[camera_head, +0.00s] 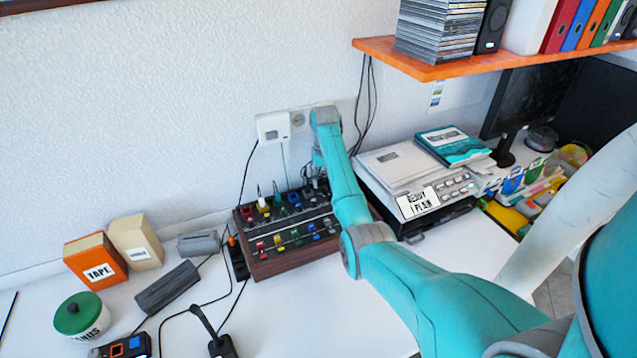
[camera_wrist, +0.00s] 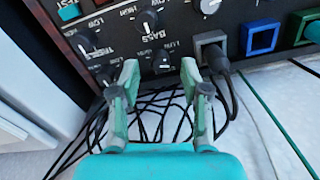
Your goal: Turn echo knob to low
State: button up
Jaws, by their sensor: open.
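The dark control panel (camera_head: 283,228) with wooden ends stands on the desk against the wall in the head view. In the wrist view its face (camera_wrist: 185,25) shows several small black knobs with white pointers, among them one at the upper middle (camera_wrist: 147,21), one at the left (camera_wrist: 83,41) and one between my fingers (camera_wrist: 160,61). LOW, HIGH and BASS labels show, tilted or upside down; I cannot read an ECHO label, so I cannot tell which knob is echo. My gripper (camera_wrist: 160,72) is open and empty, fingertips near the lower knobs. In the head view my arm hides it.
A grey square socket with a black plug (camera_wrist: 213,50) sits right of my fingers, beside a blue socket (camera_wrist: 262,37). Loose black cables (camera_wrist: 155,112) lie beneath the gripper. A grey device (camera_head: 412,180) stands right of the panel, and an orange shelf (camera_head: 480,62) hangs above.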

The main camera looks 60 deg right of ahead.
jog(key=shift+f, duration=0.95)
grip_shut()
jog(key=shift+n, duration=2.4)
grip_release()
jog(key=shift+m, duration=0.3)
